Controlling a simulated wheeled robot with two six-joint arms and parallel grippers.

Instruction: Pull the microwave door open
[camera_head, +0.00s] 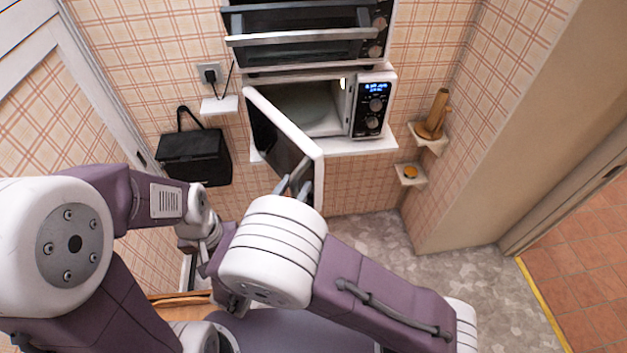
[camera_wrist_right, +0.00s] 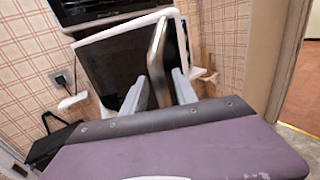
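The white microwave (camera_head: 372,104) stands on a white wall shelf, its control panel lit blue. The door also fills the middle of the right wrist view (camera_wrist_right: 118,68). My right gripper (camera_head: 294,187) is at the door's free edge. In the right wrist view its two grey fingers stand apart on either side of the metal handle (camera_wrist_right: 156,55), with gaps visible. My left arm shows at the left, but its gripper fingers do not.
A dark oven (camera_head: 300,22) with a bar handle is right above the microwave. A black bag (camera_head: 194,158) hangs at the left, below a small shelf and socket (camera_head: 209,73). Small corner shelves (camera_head: 432,140) stand at the right, by a wall edge. Floor at the right is clear.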

